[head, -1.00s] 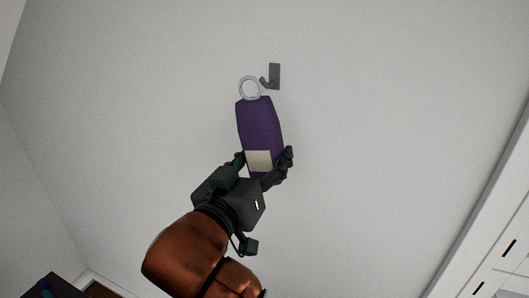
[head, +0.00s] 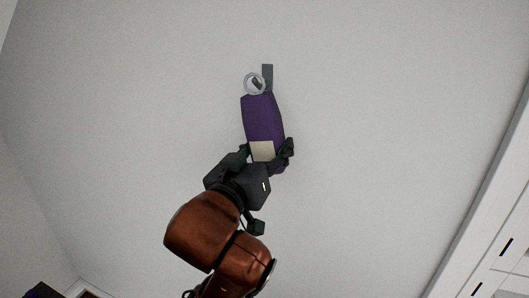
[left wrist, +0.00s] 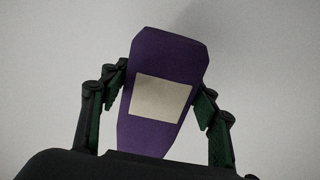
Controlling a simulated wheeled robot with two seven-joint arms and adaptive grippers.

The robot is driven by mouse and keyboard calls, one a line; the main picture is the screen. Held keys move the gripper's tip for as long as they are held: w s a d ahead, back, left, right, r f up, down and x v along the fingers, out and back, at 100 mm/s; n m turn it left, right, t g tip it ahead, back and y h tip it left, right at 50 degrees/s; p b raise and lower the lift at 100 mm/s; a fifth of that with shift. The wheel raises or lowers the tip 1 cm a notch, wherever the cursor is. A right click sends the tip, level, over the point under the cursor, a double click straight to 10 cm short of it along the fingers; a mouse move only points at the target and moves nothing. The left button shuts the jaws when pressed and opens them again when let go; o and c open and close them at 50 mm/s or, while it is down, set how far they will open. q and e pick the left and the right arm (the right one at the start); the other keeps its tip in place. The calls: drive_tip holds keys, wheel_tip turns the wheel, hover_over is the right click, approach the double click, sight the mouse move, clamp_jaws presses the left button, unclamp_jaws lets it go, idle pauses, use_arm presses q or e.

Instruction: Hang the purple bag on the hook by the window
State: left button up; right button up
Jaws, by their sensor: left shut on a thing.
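The purple bag (head: 262,117) with a pale label and a grey ring (head: 247,86) at its top is held up against the white wall, tilted slightly. My left gripper (head: 267,153) is shut on the lower part of the bag, one finger on each side. The bag fills the middle of the left wrist view (left wrist: 168,60), its ring hidden there. The dark hook (head: 268,74) is on the wall just above the bag. In the head view the hook's tip shows inside the ring's outline; I cannot tell whether the ring is around it. My right gripper is not in view.
The wall around the hook is bare and clear. A white frame or panel (head: 487,213) runs along the right side. A dark object (head: 42,290) shows at the bottom left corner.

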use_arm(q)
drive_tip(key=shift+b+x, duration=0.45)
drive_tip(key=shift+x, duration=1.45)
drive_tip(key=shift+c, duration=0.6)
drive_tip(key=shift+w+f, duration=0.1)
drive_tip(key=shift+f, duration=0.2)
drive_tip(key=shift+c, duration=0.7)
drive_tip(key=shift+w+d+f, duration=0.35)
drive_tip(key=shift+w+f, duration=0.2)
drive_tip(key=shift+f, duration=0.2)
drive_tip(key=shift+f, duration=0.1)
drive_tip(key=o, duration=1.6)
drive_tip(key=shift+s, duration=0.1)
